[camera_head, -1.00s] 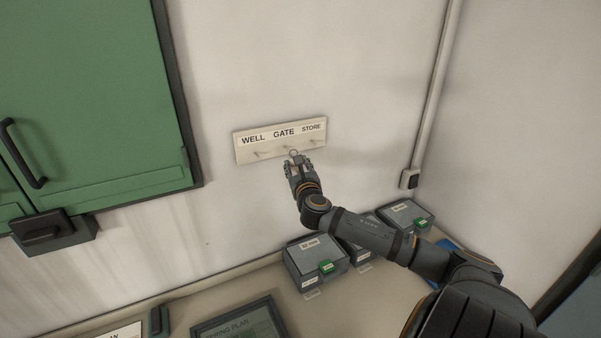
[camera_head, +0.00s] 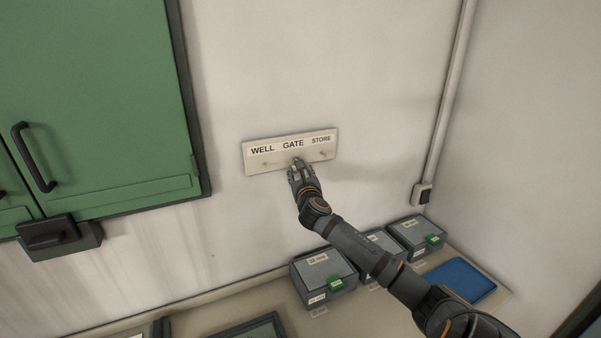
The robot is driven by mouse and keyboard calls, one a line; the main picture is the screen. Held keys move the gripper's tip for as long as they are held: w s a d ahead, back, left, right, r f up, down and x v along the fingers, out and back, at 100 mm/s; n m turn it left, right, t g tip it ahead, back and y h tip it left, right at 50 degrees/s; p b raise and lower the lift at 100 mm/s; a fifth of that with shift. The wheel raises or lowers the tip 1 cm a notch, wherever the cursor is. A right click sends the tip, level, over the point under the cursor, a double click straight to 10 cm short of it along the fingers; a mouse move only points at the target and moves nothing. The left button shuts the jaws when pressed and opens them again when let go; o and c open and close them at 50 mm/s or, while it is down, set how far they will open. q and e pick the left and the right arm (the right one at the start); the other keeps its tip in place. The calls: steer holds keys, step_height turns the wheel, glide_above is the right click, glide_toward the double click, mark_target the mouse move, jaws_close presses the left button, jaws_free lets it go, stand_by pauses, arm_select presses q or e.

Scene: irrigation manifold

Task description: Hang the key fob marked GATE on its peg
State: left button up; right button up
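The cream peg board (camera_head: 255,165) is on the wall, labelled WELL, GATE and STORE, with a small peg under each name. My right gripper (camera_head: 298,167) is in front of the board's lower edge, just below the word GATE. Its fingers look closed around the key fob, whose small ring (camera_head: 297,160) shows at the fingertips near the middle peg. The fob's body and marking are mostly hidden by the fingers. I cannot tell whether the ring is around the peg or only in front of it. My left gripper is not in view.
A green cabinet (camera_head: 95,100) is on the wall at left. Grey lidded boxes (camera_head: 322,268) with green latches stand on the counter below my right arm, with a blue tray (camera_head: 460,280) beside them. A conduit (camera_head: 448,110) runs down the wall at right.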

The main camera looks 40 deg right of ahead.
stand_by(0.4)
steer(key=o, duration=1.1)
steer(key=shift+s, duration=0.1)
steer(key=v, duration=1.2)
steer(key=shift+f, duration=0.1)
